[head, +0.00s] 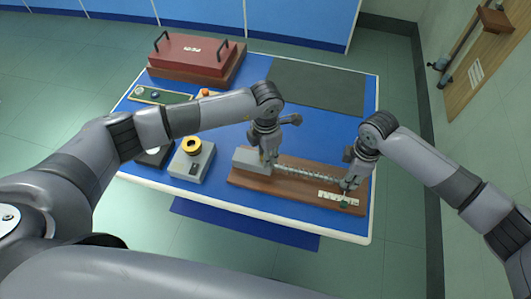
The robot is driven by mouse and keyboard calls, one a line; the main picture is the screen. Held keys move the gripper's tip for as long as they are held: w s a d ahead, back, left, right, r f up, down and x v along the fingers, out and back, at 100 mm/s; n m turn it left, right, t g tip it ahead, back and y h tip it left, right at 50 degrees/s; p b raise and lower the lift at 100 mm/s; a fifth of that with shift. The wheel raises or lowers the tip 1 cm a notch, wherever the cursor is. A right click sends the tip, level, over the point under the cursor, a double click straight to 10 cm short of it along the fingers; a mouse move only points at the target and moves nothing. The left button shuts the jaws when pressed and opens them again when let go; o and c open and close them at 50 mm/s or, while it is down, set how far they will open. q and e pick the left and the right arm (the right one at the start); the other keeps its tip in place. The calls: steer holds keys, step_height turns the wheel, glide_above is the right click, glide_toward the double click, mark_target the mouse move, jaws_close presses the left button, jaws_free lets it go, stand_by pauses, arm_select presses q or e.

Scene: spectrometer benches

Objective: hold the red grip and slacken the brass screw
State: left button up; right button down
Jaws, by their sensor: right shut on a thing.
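A wooden board (245,180) at the front right of the blue table carries a grey block (250,160) and a ridged metal rod (310,174) running right from it. My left gripper (268,160) points down at the right end of the grey block; its fingers are too small to tell open from shut. My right gripper (347,186) is shut on a small part at the rod's right end, which its fingers hide. I cannot make out a red grip or a brass screw; both may be hidden by the grippers.
A white scale strip (332,196) and a green piece (344,204) are by my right gripper. A grey box with a yellow ring (192,146) stands left of the board. A red case (195,55) and a dark mat (318,86) lie at the back.

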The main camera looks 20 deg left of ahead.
arm_select(q)
steer(key=o, duration=0.4)
steer(key=shift+w, duration=0.1)
arm_select(e)
steer(key=shift+w+r, duration=0.1)
arm_select(q)
steer(key=shift+r, duration=0.1)
step_height(320, 180, up, 12)
steer(key=shift+f, duration=0.1)
